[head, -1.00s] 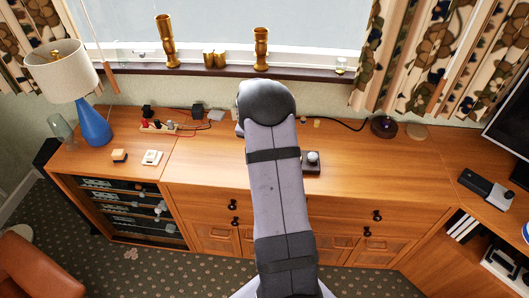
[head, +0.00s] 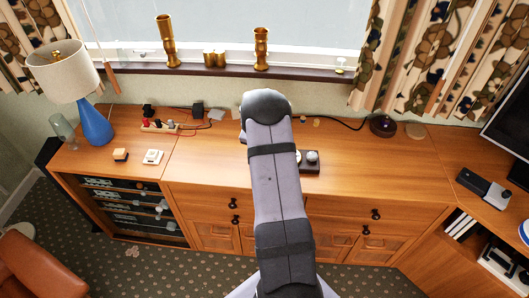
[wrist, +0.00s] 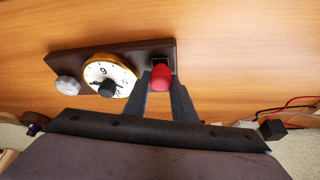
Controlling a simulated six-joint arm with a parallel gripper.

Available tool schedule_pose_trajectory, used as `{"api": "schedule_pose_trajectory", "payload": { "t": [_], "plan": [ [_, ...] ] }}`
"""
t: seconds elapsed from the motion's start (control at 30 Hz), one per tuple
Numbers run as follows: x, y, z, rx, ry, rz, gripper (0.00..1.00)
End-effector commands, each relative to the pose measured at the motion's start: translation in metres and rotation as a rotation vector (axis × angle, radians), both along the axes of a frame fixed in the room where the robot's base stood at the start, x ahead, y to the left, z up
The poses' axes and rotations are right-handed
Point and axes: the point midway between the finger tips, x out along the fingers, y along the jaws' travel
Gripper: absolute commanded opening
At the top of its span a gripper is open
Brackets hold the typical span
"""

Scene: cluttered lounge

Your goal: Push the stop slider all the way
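A dark panel (wrist: 112,58) lies on the wooden cabinet top. It bears a silver knob (wrist: 68,86), a gold-rimmed white dial (wrist: 108,76) and a red slider knob (wrist: 161,77) at its right end in the wrist view. My gripper (wrist: 161,84) has one finger on each side of the red knob, with the fingertips close to it. Whether they press on it cannot be told. In the head view, part of the panel (head: 309,168) shows right of my arm; the red knob and my gripper are hidden behind the arm.
The cabinet top (head: 365,160) is clear right of the panel. At left stand a blue lamp (head: 94,124), a white switch box (head: 153,157) and a power strip (head: 160,127) with cables. A dark round object (head: 383,125) sits at the back right.

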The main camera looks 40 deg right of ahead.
Motion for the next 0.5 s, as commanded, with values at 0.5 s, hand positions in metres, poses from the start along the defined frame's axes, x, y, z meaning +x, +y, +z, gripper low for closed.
{"api": "schedule_pose_trajectory", "payload": {
  "t": [0.5],
  "plan": [
    [0.020,-0.018,-0.001,-0.001,-0.001,0.000,0.02]
  ]
}}
